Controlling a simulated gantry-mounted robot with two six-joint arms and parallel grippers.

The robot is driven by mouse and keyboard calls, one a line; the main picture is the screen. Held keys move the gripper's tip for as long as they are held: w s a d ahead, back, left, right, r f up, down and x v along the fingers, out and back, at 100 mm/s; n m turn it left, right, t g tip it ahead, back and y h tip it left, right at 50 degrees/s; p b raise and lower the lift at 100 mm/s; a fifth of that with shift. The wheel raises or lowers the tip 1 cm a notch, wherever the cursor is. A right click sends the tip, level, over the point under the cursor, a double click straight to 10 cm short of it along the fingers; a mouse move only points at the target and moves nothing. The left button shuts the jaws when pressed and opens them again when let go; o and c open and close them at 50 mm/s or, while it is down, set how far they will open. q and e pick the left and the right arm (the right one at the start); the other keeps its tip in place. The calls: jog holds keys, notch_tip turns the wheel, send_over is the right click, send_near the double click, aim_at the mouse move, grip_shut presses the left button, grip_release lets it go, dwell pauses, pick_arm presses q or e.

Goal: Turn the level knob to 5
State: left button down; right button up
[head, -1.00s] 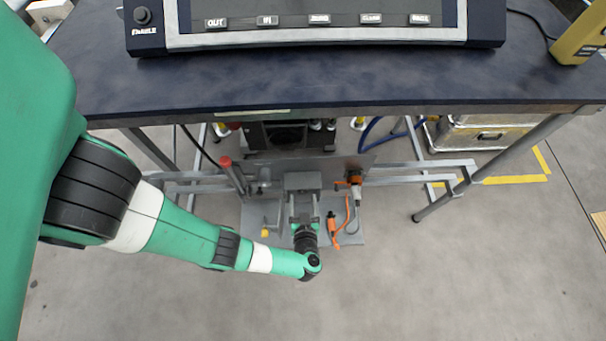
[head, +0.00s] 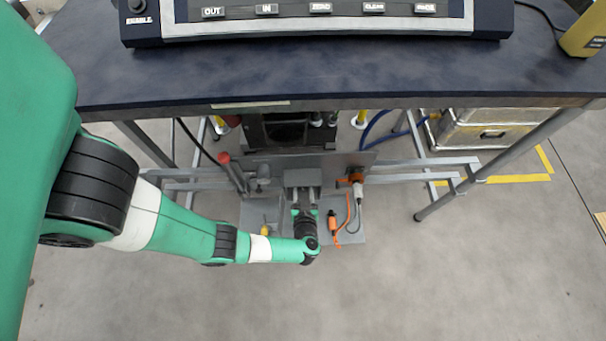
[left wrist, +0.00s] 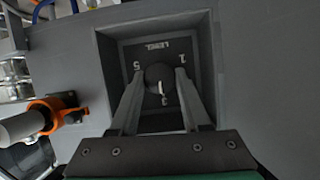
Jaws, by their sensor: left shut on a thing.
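The level knob (left wrist: 158,77) is a round dark knob with a white pointer mark, set in a square recess (left wrist: 107,62) of a grey panel. LEVEL, 5 and 1 are printed around it and appear upside down, with 5 on the left and 1 on the right. The white mark points down in the picture, toward what looks like a 3. My left gripper (left wrist: 163,76) is shut on the knob, one finger on each side. In the head view my left gripper (head: 306,197) reaches the grey box under the table, and the knob is hidden. My right gripper is not in view.
An orange connector with a cable (head: 355,178) is right of the box, and also shows in the left wrist view (left wrist: 55,115). A red-capped post (head: 226,160) stands to the left. Floor in front is clear.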

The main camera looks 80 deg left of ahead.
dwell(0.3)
pick_arm(q)
jog(key=shift+w+m+g+p, duration=0.1)
jog(key=shift+m+g+p, duration=0.55)
jog(key=shift+m, duration=0.25)
jog(key=shift+w+f+m+g+y+b, duration=0.15)
jog(key=shift+m+g+y+b, duration=0.15)
jog(key=shift+m+g+b, duration=0.6)
jog(key=shift+m, duration=0.5)
jog(key=shift+c, duration=1.8)
grip_release()
jog(key=shift+d+r+p, duration=0.15)
jog(key=shift+r+p, duration=0.05)
jog(key=shift+p, duration=0.1)
jog(key=v, duration=1.1)
jog(key=shift+d, duration=0.3)
